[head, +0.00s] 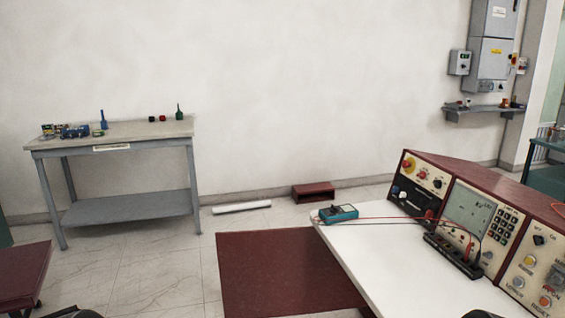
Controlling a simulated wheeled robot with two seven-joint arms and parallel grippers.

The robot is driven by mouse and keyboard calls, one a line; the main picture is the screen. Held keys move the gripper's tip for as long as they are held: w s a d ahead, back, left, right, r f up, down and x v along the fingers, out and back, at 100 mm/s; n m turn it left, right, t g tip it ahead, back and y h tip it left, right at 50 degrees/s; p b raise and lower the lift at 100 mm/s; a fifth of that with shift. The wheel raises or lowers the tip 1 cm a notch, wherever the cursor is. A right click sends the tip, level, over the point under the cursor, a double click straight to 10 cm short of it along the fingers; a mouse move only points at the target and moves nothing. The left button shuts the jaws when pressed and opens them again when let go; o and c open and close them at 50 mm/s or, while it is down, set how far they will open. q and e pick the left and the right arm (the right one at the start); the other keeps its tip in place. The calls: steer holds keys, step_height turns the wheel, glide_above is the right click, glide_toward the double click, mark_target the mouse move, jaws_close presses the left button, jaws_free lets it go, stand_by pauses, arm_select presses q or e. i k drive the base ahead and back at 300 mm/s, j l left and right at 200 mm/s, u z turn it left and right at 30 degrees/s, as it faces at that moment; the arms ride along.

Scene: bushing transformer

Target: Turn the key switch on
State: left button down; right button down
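The control console (450,172), dark red with cream panels, stands at the right on a white table. Its left panel carries a red-and-yellow button (408,164) and small black knobs. Its middle panel has a grey screen (469,208) and a keypad. Its right panel has a black knob (540,240) and lit round buttons. The key switch cannot be told apart from the other small controls at this size. Neither gripper's fingers show; only dark rounded shapes, perhaps parts of my arms, show at the bottom edge.
On the white table (385,265) lie a teal meter (338,214) with red leads and a black terminal block (453,256). A grey workbench (120,132) stands at the left wall. A dark red surface (285,275) lies left of the table. Tiled floor is open between.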

mark_target(537, 240)
steer(key=z, duration=1.3)
